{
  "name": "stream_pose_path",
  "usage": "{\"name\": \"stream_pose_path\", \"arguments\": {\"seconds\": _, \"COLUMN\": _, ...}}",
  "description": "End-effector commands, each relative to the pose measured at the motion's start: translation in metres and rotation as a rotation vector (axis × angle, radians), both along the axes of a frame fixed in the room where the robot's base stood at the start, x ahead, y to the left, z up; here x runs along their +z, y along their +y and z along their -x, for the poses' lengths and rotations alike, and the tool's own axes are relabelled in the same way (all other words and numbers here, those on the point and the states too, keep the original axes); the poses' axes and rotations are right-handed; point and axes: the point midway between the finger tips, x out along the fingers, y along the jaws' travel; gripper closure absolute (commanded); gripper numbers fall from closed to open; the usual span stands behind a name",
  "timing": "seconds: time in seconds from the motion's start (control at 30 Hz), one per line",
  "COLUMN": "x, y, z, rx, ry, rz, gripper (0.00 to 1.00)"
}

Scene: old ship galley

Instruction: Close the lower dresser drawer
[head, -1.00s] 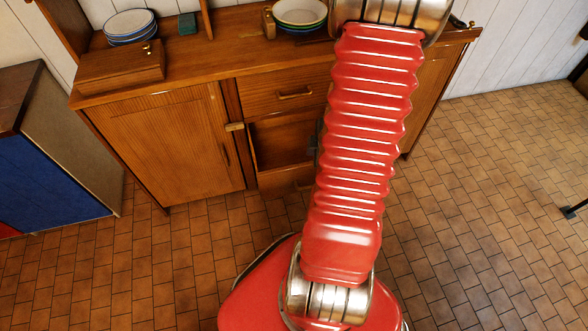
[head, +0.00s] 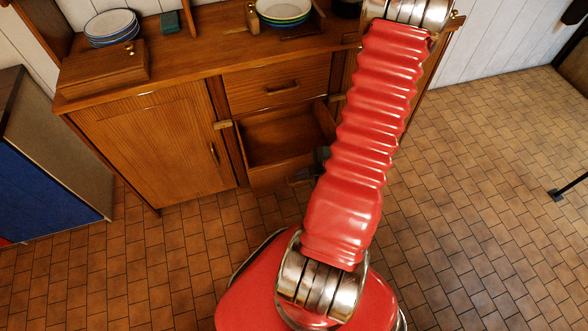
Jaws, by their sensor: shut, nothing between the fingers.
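The lower dresser drawer (head: 283,175) stands pulled out below the shut upper drawer (head: 277,83). Its empty-looking wooden inside shows, and its right part is hidden behind my red arm. My gripper (head: 301,176) is dark and mostly hidden by the arm. Its tip shows close to the drawer's front, at the right of the visible part. The fingers are shut with nothing held. I cannot tell whether they touch the drawer front.
The wooden dresser (head: 140,150) has a shut left door. On its top are a wooden box (head: 105,75), stacked plates (head: 112,25) and bowls (head: 284,10). A blue-sided cabinet (head: 45,180) stands at left.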

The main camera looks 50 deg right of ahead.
Motion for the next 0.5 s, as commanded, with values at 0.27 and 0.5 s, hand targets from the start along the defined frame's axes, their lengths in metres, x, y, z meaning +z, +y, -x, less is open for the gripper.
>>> {"name": "stream_pose_path", "arguments": {"seconds": 0.27, "x": -0.016, "y": 0.002, "z": -0.012, "rx": 0.001, "ry": 0.0, "rz": -0.003, "gripper": 1.0}}
{"name": "stream_pose_path", "arguments": {"seconds": 0.5, "x": -0.037, "y": 0.005, "z": -0.027, "rx": 0.001, "ry": 0.002, "rz": -0.003, "gripper": 1.0}}
